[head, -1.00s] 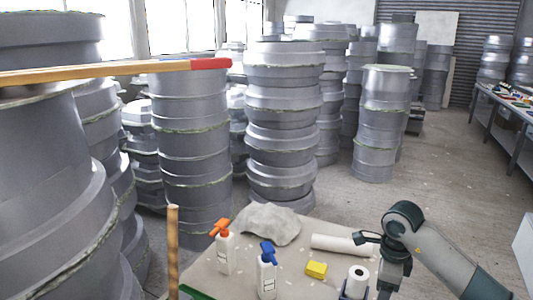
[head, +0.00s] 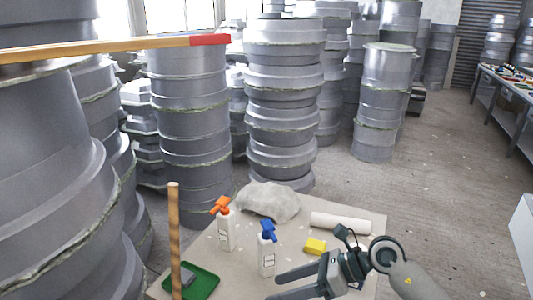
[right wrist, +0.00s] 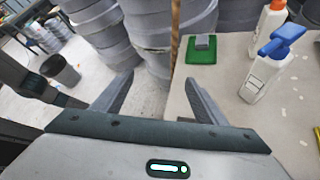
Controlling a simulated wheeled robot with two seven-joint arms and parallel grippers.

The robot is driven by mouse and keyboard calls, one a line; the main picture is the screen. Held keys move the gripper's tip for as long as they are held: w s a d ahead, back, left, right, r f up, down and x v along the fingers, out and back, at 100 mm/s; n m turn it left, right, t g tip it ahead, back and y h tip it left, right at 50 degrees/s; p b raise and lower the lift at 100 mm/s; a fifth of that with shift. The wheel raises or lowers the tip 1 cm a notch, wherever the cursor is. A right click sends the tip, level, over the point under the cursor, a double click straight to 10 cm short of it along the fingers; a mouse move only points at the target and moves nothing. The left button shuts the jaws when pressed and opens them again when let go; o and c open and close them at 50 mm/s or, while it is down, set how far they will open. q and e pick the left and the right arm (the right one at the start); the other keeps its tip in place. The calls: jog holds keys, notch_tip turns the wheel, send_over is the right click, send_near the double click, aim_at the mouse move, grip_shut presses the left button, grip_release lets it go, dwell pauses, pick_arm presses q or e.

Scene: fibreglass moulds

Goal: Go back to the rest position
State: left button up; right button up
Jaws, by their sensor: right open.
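My right gripper (head: 278,285) is open and empty in the head view, low over the front of the work table (head: 235,285). Its fingers point left. They lie in front of the blue-headed spray bottle (head: 267,252) and right of the green tray (head: 196,285). In the right wrist view, the two fingers of the right gripper (right wrist: 160,82) are spread wide with nothing between them. Beyond them, that view shows the floor, the table edge and the green tray (right wrist: 201,55). My left gripper is not in view.
On the table are an orange-headed spray bottle (head: 225,228), a grey cloth (head: 268,201), a white roll (head: 341,222) and a yellow sponge (head: 315,246). A wooden stick (head: 174,240) stands upright at the left. Tall stacks of grey moulds (head: 284,105) rise behind.

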jog(key=s+a+r+m+t+y, duration=0.2)
jog(key=a+r+m+y, duration=0.15)
jog(key=r, duration=0.25)
jog(key=w+d+r+m+t, duration=0.4)
jog(key=d+r+m+t, duration=0.4)
jog(key=m+t, duration=0.7)
jog(key=s+d+f+m+g+h, duration=0.1)
jog(key=s+d+f+m+h, duration=0.2)
jog(key=d+f+m+h, duration=1.6)
jog(key=s+a+f+m+g+y, duration=0.2)
jog(key=s+f+m+g, duration=0.35)
jog(key=s, duration=0.75)
jog(key=s+a+f+m+g+y, duration=0.25)
jog(key=s+f+g, duration=0.45)
jog(key=s+f, duration=0.5)
jog(key=s+f+g+h, duration=0.1)
jog(key=s+f+g, duration=0.15)
jog(key=f, duration=2.55)
jog(key=s+d+f, duration=0.2)
jog(key=s+f, duration=1.5)
jog(key=s, duration=0.1)
jog(key=shift+s+d+g, duration=0.2)
jog(key=shift+d+g, duration=0.1)
